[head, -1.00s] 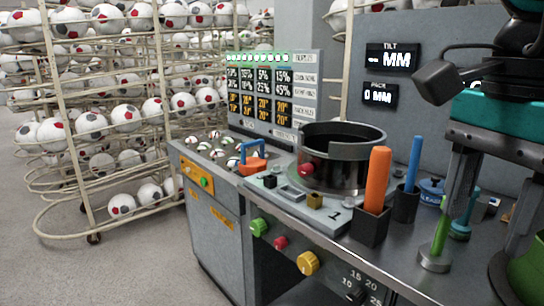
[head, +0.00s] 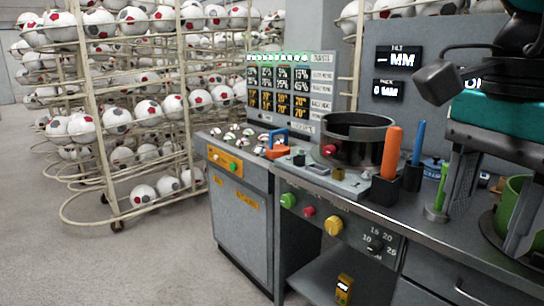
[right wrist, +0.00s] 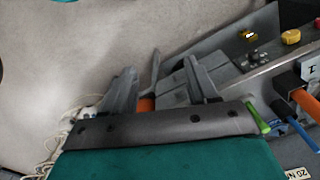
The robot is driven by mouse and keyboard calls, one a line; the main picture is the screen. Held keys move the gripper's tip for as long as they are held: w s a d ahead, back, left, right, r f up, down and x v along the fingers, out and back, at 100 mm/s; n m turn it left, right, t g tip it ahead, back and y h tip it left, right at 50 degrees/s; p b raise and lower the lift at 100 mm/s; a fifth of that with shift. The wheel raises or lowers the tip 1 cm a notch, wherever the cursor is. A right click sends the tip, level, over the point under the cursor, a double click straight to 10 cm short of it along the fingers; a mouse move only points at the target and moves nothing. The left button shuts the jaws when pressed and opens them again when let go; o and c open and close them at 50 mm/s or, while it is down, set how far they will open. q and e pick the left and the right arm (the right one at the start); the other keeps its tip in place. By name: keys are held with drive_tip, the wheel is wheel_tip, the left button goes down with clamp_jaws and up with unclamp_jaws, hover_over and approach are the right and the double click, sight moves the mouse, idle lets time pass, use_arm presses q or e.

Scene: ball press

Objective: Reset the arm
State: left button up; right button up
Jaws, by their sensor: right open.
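My right gripper (head: 487,222), below its teal body, is open at the right of the head view. Its two grey fingers are apart, with the green-handled tool (head: 440,190) beside the left finger and a green container (head: 515,210) behind the right one. In the right wrist view the spread fingers (right wrist: 163,82) have nothing clearly held between them; an orange piece shows near their base. My left gripper is not in view.
The grey bench holds a black round press pot (head: 358,140), an orange handle (head: 391,152) and a blue handle (head: 418,143). Racks of footballs (head: 116,120) stand at the left. Open floor (head: 150,260) lies in front.

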drive_tip(key=w+d+f+m+t+y+p, duration=0.1)
drive_tip(key=w+d+f+m+t+y, duration=0.5)
drive_tip(key=m, duration=0.7)
drive_tip(key=w+d+f+m+t+y+p, duration=0.2)
drive_tip(key=w+d+f+m+t+y, duration=0.35)
drive_tip(key=m, duration=0.75)
drive_tip(key=s+f+m+t+h, duration=0.35)
drive_tip(key=f+m+h, duration=0.25)
drive_tip(key=f+m, duration=0.9)
use_arm(q)
drive_tip(key=a+r+p, duration=0.1)
drive_tip(key=s+r+p, duration=0.1)
drive_tip(key=r, duration=0.1)
drive_tip(key=shift+a+y, duration=0.35)
drive_tip(key=shift+y, duration=0.05)
use_arm(e)
drive_tip(key=s+a+f+m+g+h, duration=0.1)
drive_tip(key=s+a+f+m+g, duration=0.1)
drive_tip(key=s+a+f+m, duration=0.3)
drive_tip(key=s+a+f+m+g+h, duration=0.2)
drive_tip(key=s+a+f+m, duration=0.3)
drive_tip(key=a+f+m, duration=0.4)
wheel_tip(320, 180, down, 3)
drive_tip(key=shift+a+r, duration=0.15)
drive_tip(key=shift+a, duration=0.05)
drive_tip(key=shift+h, duration=0.25)
